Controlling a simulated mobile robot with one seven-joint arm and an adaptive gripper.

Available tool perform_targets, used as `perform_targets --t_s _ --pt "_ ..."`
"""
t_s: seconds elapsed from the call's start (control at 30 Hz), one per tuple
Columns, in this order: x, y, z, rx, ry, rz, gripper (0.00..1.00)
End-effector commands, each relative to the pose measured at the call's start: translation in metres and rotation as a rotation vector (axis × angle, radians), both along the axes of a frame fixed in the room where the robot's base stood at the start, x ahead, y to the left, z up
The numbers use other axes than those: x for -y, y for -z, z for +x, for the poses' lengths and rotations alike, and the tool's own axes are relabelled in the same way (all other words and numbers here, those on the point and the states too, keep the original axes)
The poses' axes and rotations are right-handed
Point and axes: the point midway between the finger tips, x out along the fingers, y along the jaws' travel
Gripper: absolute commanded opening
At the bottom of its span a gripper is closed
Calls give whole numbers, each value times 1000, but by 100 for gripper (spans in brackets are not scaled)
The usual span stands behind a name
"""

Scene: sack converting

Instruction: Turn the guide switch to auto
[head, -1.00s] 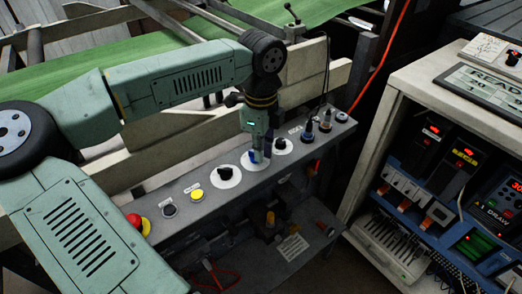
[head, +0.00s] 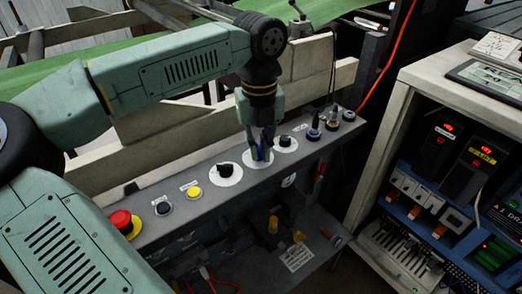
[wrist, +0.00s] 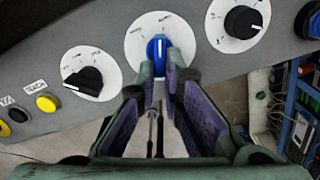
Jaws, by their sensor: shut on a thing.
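A blue switch knob (wrist: 157,46) sits on a white round dial (wrist: 136,30) on the grey panel, between two black knobs. In the wrist view the knob has a pale pointer line standing roughly upright in the picture; the small marks on the dial are too blurred to read. My gripper (wrist: 159,66) is shut on the blue knob, with a purple-padded finger on either side of it. In the head view my gripper (head: 260,156) points down onto the same dial (head: 248,160) and mostly hides the knob.
Left of it are a black knob (head: 225,171), a yellow button (head: 194,193), a black button (head: 163,208) and a red mushroom button (head: 121,220). Right of it is another black knob (head: 285,141). A white cabinet (head: 412,103) with drives stands at the right.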

Motion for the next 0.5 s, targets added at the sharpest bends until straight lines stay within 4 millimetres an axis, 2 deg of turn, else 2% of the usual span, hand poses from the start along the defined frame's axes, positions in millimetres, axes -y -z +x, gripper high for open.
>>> perform_targets --t_s 0.2,0.5 --pt "-2 1 -1 -1 104 0 0" --pt "-3 1 -1 -2 161 0 0"
